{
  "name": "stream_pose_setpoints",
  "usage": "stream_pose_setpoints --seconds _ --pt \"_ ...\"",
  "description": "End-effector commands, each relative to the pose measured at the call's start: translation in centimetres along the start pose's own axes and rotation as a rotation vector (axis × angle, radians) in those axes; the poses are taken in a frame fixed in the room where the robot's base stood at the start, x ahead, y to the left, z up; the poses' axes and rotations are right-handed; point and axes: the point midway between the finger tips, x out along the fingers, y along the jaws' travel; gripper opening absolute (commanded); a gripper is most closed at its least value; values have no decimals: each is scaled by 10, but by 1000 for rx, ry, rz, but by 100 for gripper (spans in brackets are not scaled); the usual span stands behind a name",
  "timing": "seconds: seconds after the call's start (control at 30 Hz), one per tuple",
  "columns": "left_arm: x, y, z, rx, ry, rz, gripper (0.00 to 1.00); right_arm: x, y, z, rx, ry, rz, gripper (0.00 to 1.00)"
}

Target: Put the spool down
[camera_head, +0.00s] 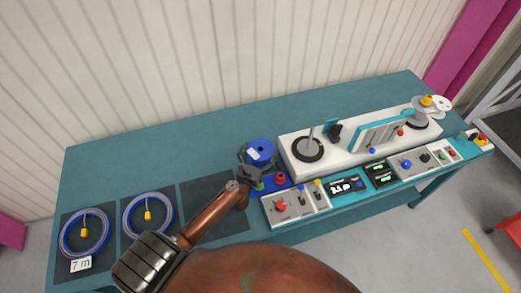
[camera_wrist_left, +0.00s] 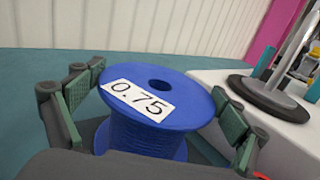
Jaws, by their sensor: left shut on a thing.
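The blue spool (camera_head: 262,148) has a white label, which reads 0.75 in the left wrist view (camera_wrist_left: 155,138). It is upright at the middle of the teal table (camera_head: 160,143), left of the white machine. My left gripper (camera_head: 257,158) is shut on the spool, with one finger on each side of it. The left wrist view shows the green-padded fingers (camera_wrist_left: 158,98) on either side of its upper flange. The spool's underside is hidden, so I cannot tell whether it touches the table.
The white winding machine (camera_head: 300,172) stands close on the right, with a control panel (camera_head: 290,207) in front. Two blue cable coils (camera_head: 64,248) (camera_head: 126,228) lie on dark mats at the left. An empty dark mat (camera_head: 205,192) lies between them and the spool. The table's back is clear.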

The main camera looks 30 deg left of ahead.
Motion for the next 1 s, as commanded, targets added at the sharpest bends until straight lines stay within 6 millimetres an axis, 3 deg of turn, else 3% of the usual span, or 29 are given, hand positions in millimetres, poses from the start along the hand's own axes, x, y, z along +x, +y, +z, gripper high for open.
stream_pose_setpoints --seconds 0.07,0.1,0.2,0.57,0.73,1.0 --pt "1 0 0 0 -4 -1 44 2 0 0 0 0 0 42" --pt "0 0 -3 0 0 0 93 2 0 0 0 0 0 42" --pt "0 0 -2 0 0 0 100 1 0 0 0 0 1 42" --pt "0 0 2 0 0 0 100 -2 3 0 -1 0 3 42" --pt "-24 0 -1 -1 3 0 100 -1 3 0 -1 0 3 42" --pt "-81 0 -2 -2 4 1 100 2 3 0 -1 0 3 42"
